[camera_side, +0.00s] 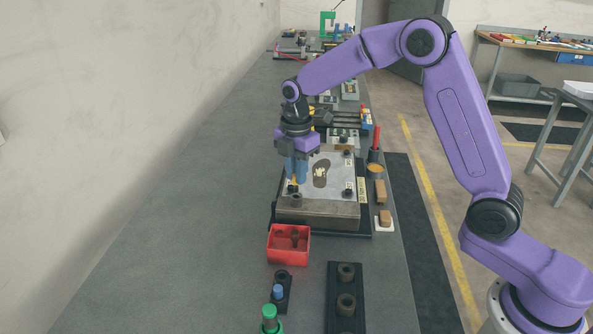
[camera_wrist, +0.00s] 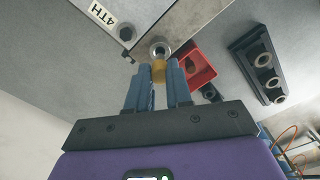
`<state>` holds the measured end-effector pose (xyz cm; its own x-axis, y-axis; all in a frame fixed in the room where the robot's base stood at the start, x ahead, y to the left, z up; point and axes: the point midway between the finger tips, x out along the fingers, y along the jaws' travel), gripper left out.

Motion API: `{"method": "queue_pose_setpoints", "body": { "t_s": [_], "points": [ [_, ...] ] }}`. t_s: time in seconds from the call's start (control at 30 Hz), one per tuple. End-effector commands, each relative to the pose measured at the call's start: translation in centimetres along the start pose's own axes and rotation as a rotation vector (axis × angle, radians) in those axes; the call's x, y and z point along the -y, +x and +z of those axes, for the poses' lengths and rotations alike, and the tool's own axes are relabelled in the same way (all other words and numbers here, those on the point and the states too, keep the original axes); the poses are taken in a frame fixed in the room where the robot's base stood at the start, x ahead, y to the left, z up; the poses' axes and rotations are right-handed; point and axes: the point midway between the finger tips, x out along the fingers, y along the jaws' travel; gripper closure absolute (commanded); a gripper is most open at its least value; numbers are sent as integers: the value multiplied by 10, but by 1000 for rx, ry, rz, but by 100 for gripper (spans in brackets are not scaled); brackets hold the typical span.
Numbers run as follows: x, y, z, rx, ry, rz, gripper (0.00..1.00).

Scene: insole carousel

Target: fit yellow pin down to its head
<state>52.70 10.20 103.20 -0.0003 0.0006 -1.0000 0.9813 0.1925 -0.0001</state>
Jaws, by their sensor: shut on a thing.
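My gripper (camera_side: 296,178) is over the front left corner of the metal fixture plate (camera_side: 335,201), its blue fingers pointing down. In the wrist view the fingers (camera_wrist: 160,83) are shut on the yellow pin (camera_wrist: 158,71), mostly hidden between them. A round steel bushing (camera_wrist: 160,49) with a dark hole shows just beyond the pin, at the plate's corner. In the side view a dark bushing (camera_side: 296,201) stands at that corner, close to the fingertips. I cannot tell whether the pin's tip touches the bushing or is in its hole.
A red bin (camera_side: 289,253) with dark parts stands in front of the fixture. Nearer are a black holder with a blue pin (camera_side: 278,292), a green pin (camera_side: 269,318) and a black rack (camera_side: 345,325) with bushings. The bench left of the fixture is clear.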

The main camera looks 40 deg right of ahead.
Motion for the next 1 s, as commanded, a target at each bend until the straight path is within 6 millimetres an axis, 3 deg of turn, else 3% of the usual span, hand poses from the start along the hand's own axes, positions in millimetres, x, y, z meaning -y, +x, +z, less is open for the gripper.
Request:
{"method": "queue_pose_setpoints", "body": {
  "t_s": [1.0],
  "points": [
    [0,12,0,0,0,-1,100]
  ]
}}
